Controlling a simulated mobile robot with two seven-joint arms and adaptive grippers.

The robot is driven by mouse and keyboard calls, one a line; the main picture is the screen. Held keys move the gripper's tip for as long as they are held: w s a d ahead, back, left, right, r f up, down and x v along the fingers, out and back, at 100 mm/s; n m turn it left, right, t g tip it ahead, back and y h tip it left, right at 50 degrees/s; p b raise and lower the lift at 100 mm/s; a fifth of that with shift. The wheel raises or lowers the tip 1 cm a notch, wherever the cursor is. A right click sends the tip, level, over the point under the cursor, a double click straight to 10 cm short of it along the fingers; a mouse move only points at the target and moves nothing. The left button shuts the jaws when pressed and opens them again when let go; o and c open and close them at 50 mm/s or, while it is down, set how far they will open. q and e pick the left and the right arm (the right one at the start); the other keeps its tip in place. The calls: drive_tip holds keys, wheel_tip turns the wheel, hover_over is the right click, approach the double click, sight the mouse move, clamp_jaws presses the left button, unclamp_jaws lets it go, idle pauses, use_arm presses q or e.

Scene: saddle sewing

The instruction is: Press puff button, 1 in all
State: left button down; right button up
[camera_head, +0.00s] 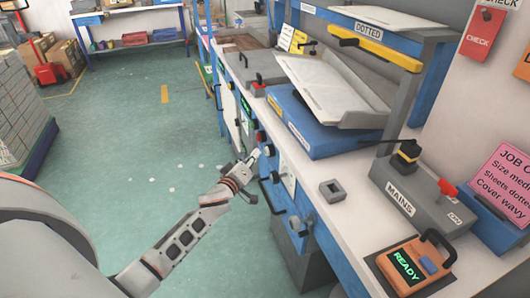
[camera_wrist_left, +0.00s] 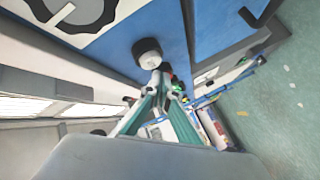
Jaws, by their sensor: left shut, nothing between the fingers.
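My left gripper (camera_head: 250,158) reaches from the left to the blue front panel of the workbench. It is shut and empty. Its fingertips are at a round black button (camera_head: 268,150) on that panel. In the left wrist view the shut fingertips (camera_wrist_left: 156,78) are right at a dark round button (camera_wrist_left: 148,50) with a pale rim; I cannot tell whether they touch it or press it. Another dark knob (camera_head: 260,136) sits just above. No label reading puff is legible. My right gripper is not in view.
The bench top (camera_head: 300,180) carries a grey tilted tray (camera_head: 330,90), a MAINS box (camera_head: 415,200) and an orange READY device (camera_head: 410,265). Dark handles (camera_head: 270,195) stick out from the panel below the gripper.

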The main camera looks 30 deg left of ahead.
use_arm(q)
drive_tip(key=shift+w+d, duration=0.3)
drive_tip(key=shift+w, duration=0.05)
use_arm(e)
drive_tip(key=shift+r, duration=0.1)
use_arm(q)
drive_tip(key=shift+w+d, duration=0.35)
drive_tip(key=shift+w, duration=0.05)
idle(1.1)
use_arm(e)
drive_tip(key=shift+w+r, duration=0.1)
use_arm(q)
drive_tip(key=shift+s+a+p, duration=0.4)
drive_tip(key=shift+s+a, duration=0.2)
drive_tip(key=shift+s, duration=0.15)
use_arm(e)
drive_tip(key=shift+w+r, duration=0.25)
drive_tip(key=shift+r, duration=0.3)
use_arm(q)
drive_tip(key=shift+s+a, duration=0.1)
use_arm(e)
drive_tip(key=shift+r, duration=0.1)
